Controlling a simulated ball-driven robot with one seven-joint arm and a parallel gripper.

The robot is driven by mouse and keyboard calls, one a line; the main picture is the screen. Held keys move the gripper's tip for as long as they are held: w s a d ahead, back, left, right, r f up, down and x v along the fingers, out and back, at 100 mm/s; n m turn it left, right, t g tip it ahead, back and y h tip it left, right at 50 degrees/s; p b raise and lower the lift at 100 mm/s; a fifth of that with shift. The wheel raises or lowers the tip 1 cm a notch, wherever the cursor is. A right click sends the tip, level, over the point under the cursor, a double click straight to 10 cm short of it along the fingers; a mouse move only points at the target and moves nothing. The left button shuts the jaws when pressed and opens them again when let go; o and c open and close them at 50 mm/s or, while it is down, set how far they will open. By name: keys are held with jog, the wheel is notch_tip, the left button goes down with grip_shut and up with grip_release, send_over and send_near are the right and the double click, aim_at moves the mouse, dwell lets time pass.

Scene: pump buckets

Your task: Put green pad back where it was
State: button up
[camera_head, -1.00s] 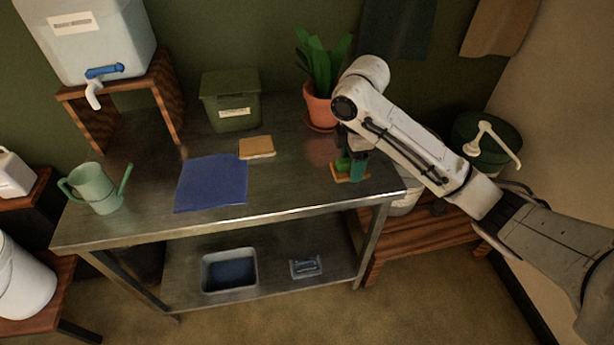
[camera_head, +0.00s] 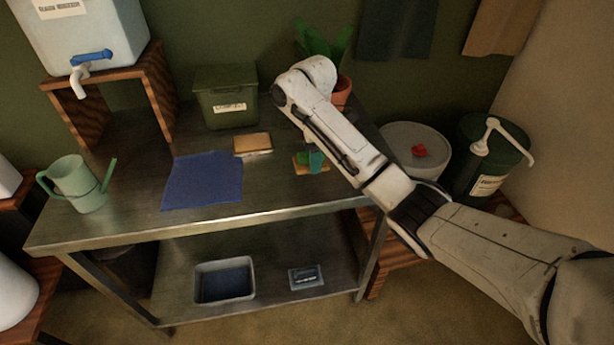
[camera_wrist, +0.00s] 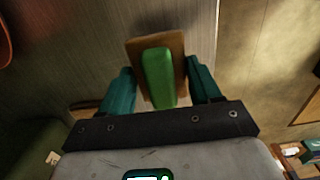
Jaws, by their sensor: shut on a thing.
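The green pad (camera_wrist: 158,78) shows as a green strip on a brown slab (camera_wrist: 173,45) in the wrist view, between the two teal fingers of my gripper (camera_wrist: 160,68). My gripper is shut on it. In the head view the green pad (camera_head: 303,158) and its tan slab are at the right part of the metal table, in front of the potted plant. My arm and a teal finger partly hide them. I cannot tell whether the slab touches the table.
The metal table (camera_head: 130,222) also holds a blue cloth (camera_head: 203,180), a tan block (camera_head: 252,144), a green bin (camera_head: 227,97), a watering can (camera_head: 82,187) and a potted plant (camera_head: 341,92). A grey-lidded bucket (camera_head: 412,140) and a green pump bucket (camera_head: 490,160) stand right of the table.

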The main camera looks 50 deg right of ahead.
aim_at(307, 177)
jog(key=shift+w+a+f, duration=0.1)
jog(key=shift+w+f, duration=0.65)
jog(key=shift+f, duration=0.2)
jog(key=shift+w+f+p, duration=0.1)
jog(key=shift+f+p, duration=0.25)
jog(key=shift+f, duration=1.25)
jog(key=shift+f, duration=0.15)
jog(key=o, duration=1)
